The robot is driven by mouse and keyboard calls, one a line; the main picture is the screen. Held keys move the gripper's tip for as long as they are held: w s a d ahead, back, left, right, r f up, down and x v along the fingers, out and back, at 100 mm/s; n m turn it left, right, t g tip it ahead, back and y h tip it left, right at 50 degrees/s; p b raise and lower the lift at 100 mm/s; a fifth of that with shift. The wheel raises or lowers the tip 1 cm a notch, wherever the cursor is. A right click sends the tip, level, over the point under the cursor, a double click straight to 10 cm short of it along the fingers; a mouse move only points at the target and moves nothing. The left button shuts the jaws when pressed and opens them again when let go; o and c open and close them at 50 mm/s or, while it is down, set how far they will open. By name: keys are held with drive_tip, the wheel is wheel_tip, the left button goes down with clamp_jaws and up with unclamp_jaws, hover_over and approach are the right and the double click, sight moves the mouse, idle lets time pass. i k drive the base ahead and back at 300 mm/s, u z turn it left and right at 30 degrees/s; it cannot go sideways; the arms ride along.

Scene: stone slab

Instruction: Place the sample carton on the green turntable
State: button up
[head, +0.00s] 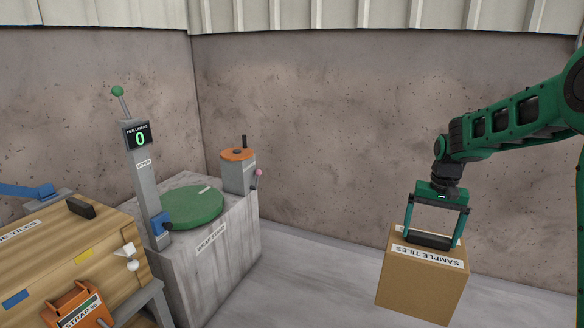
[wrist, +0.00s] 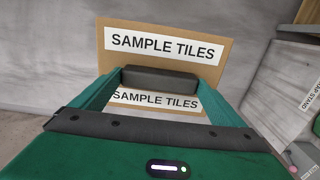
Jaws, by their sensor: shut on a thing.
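The sample carton (head: 420,284) is a brown box labelled "SAMPLE TILES", on the right in the head view. My gripper (head: 431,240) is shut on the top of the carton, which hangs upright below it, apart from the stand. In the wrist view the carton (wrist: 222,68) shows between and beyond the fingers, with its label readable on two faces. The green turntable (head: 193,207) lies on a grey stone slab stand, left of the middle in the head view. It is bare. The carton is well to the right of it.
A grey post (head: 146,185) with a counter reading 0 and a green knob stands at the turntable's left edge. An orange-topped grey unit (head: 239,172) with a pink-tipped lever stands behind right. A wooden bench (head: 75,245) fills the lower left. Open floor lies between stand and carton.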

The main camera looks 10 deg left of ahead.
sight(187, 202)
drive_tip(key=u, duration=0.25)
drive_tip(key=i, duration=1.6)
drive_tip(key=u, duration=0.7)
drive_tip(key=i, duration=0.9)
drive_tip(key=u, duration=0.75)
drive_tip(key=i, duration=1.05)
drive_tip(key=u, duration=0.4)
